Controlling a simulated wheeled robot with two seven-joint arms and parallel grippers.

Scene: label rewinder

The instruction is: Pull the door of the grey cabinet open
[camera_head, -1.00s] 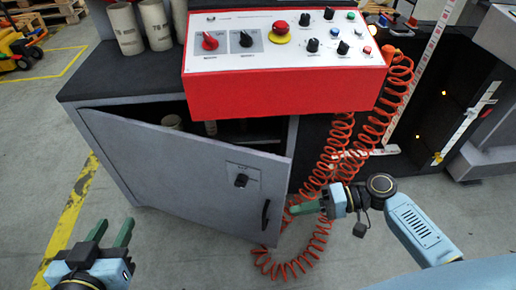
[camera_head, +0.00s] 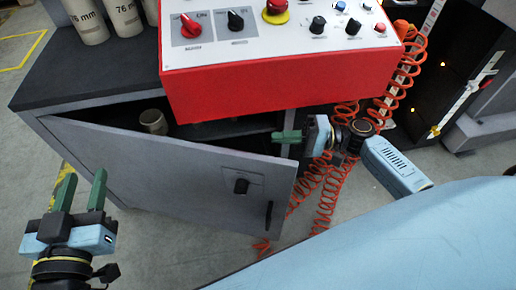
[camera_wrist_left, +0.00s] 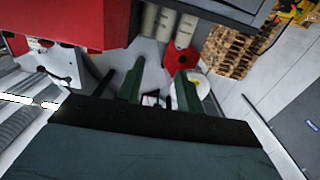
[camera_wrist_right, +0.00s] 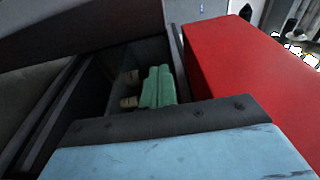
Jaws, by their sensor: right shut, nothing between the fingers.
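The grey cabinet's door (camera_head: 165,170) stands ajar, hinged at the left, with a gap along its top and right side. My right gripper (camera_head: 286,137) is shut and empty, at the door's upper right corner by the opening. In the right wrist view its green fingers (camera_wrist_right: 158,86) are together in front of the dark cabinet interior; I cannot tell whether they touch the door. My left gripper (camera_head: 82,190) is open and empty, left of the door.
A red control box (camera_head: 280,85) with knobs overhangs the cabinet's top right. Orange coiled cable (camera_head: 330,195) hangs beside my right gripper. Cardboard cores (camera_head: 125,15) stand on the cabinet top, and another core (camera_head: 153,121) shows inside. Floor at the left is clear.

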